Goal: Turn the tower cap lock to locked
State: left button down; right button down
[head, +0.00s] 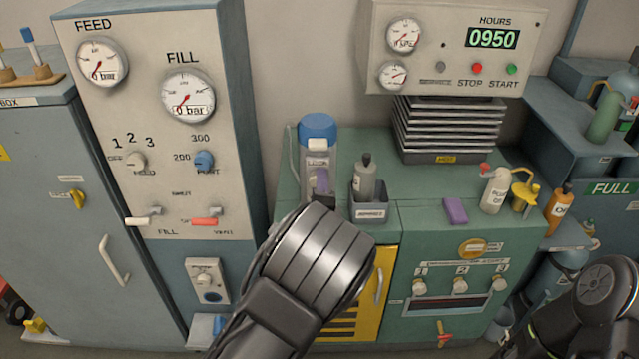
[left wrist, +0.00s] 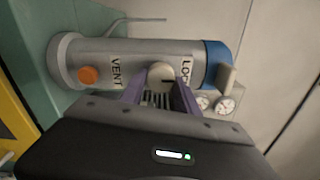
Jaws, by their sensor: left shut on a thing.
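The tower (head: 318,165) is a grey cylinder with a blue cap (head: 318,128) on the green cabinet, behind my left arm. In the left wrist view the tower (left wrist: 128,57) lies sideways, with its blue cap (left wrist: 216,62) at the right. A pale round lock knob (left wrist: 160,74) sits between the VENT label (left wrist: 117,72) and a label starting LO (left wrist: 186,69). A short dark mark shows on the knob; its exact direction is unclear. The purple fingers of my left gripper (left wrist: 160,90) are shut on the knob. In the head view my left gripper (head: 321,182) mostly hides behind my wrist.
A grey bottle in a dark holder (head: 368,205) stands just right of the tower. A purple block (head: 455,211) and small bottles (head: 495,190) are further right. The gauge panel (head: 165,60) rises at the left. An orange button (left wrist: 88,75) is on the tower.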

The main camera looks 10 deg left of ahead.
dwell(0.4)
pick_arm(q)
jog(key=c, duration=0.9)
grip_release()
jog(key=b+v, duration=0.1)
jog(key=v, duration=0.6)
jog(key=shift+s, duration=0.4)
jog(key=shift+d, duration=0.1)
